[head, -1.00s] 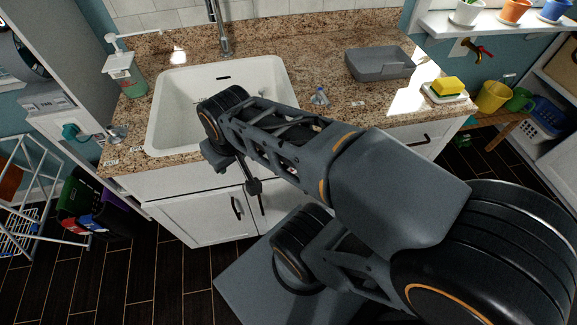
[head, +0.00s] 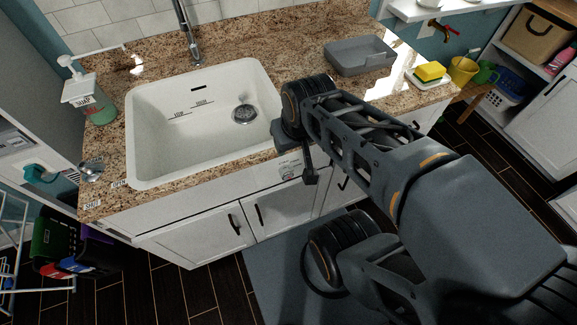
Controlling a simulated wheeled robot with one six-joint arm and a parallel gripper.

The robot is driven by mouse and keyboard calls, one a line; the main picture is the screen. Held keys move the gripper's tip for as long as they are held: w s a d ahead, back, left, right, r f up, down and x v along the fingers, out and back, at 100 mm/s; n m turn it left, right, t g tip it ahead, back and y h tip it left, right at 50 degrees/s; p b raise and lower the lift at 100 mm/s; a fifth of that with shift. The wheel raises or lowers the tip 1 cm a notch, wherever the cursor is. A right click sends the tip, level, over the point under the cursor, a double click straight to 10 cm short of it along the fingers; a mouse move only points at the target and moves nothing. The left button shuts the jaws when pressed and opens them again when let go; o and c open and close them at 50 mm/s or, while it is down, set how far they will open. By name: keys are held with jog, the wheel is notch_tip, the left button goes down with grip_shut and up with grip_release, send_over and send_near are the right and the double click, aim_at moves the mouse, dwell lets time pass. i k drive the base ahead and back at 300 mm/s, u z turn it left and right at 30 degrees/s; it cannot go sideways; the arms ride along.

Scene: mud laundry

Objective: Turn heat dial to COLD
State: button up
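I cannot make out a dial marked for heat, or the word COLD, in the head view. A teal knob-like part (head: 40,173) sits on a pale panel at the left edge; I cannot tell whether it is the dial. A small white label or panel (head: 289,165) shows on the cabinet front below the sink's right corner, its print too small to read. My gripper (head: 309,172) hangs at the counter's front edge beside that label, far to the right of the teal part. My own arm hides much of it, and its fingers cannot be told apart.
The white sink (head: 205,140) is set in the granite counter (head: 110,190), with a faucet (head: 188,35) behind it. A soap bottle (head: 88,100) and a metal round piece (head: 91,170) stand left. A grey tray (head: 360,55) and yellow sponge (head: 430,71) lie right. Coloured bins (head: 65,245) stand below left.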

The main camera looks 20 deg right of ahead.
aim_at(286, 172)
jog(key=z, duration=1.9)
jog(key=k, duration=1.3)
jog(key=u, duration=1.6)
jog(key=i, duration=0.5)
jog(key=z, duration=0.05)
